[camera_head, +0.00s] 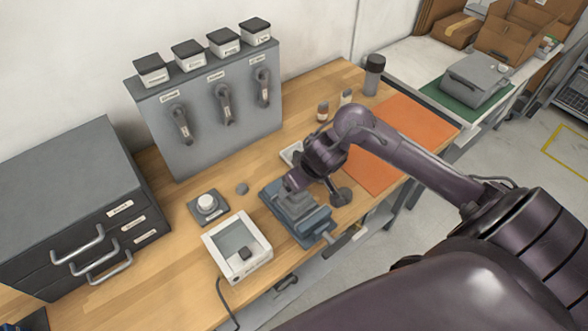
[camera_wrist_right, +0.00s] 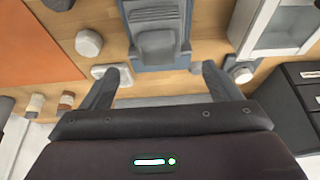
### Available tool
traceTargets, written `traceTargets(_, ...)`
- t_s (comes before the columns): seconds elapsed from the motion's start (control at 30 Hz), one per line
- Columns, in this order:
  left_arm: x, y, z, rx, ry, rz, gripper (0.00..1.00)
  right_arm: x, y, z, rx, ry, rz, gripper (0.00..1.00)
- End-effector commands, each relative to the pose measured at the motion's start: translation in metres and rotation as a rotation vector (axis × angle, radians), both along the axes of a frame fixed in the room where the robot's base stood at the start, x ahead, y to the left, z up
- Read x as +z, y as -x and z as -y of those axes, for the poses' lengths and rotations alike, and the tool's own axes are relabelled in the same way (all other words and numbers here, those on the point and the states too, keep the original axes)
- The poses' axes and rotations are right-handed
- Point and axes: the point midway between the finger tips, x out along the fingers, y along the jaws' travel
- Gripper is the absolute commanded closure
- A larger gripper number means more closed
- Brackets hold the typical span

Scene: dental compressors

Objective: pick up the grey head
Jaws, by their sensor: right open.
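I cannot tell for certain which part is the grey head. A blue-grey vise-like block (camera_head: 303,222) stands near the bench's front edge; it also shows in the right wrist view (camera_wrist_right: 153,12), with a grey, stepped piece (camera_wrist_right: 157,42) on it. My left gripper is not in view.
A white-framed box (camera_head: 258,266) and a white knob on a grey plate (camera_head: 207,203) stand left of the vise. A tool panel (camera_head: 205,125) and dark drawers (camera_head: 95,240) stand behind and left. Small bottles (camera_head: 322,112) stand behind my arm. The orange mat (camera_head: 405,125) looks mostly clear.

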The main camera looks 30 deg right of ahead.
Motion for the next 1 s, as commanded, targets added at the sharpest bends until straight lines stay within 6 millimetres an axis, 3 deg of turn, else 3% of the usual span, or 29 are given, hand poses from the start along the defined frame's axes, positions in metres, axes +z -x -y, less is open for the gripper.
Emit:
traceTargets(0.27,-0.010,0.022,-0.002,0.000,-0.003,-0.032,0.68,-0.040,-0.006,0.002,-0.002,0.000,-0.004,0.16)
traceTargets(0.43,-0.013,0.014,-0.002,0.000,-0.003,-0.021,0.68,-0.058,-0.014,0.001,0.000,-0.001,0.000,0.16)
traceTargets(0.7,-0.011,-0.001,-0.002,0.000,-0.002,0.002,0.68,-0.061,-0.016,0.001,0.001,0.000,0.001,0.16)
traceTargets(1.0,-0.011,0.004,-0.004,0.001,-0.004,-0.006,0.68,-0.061,-0.016,0.001,0.001,0.000,0.001,0.53)
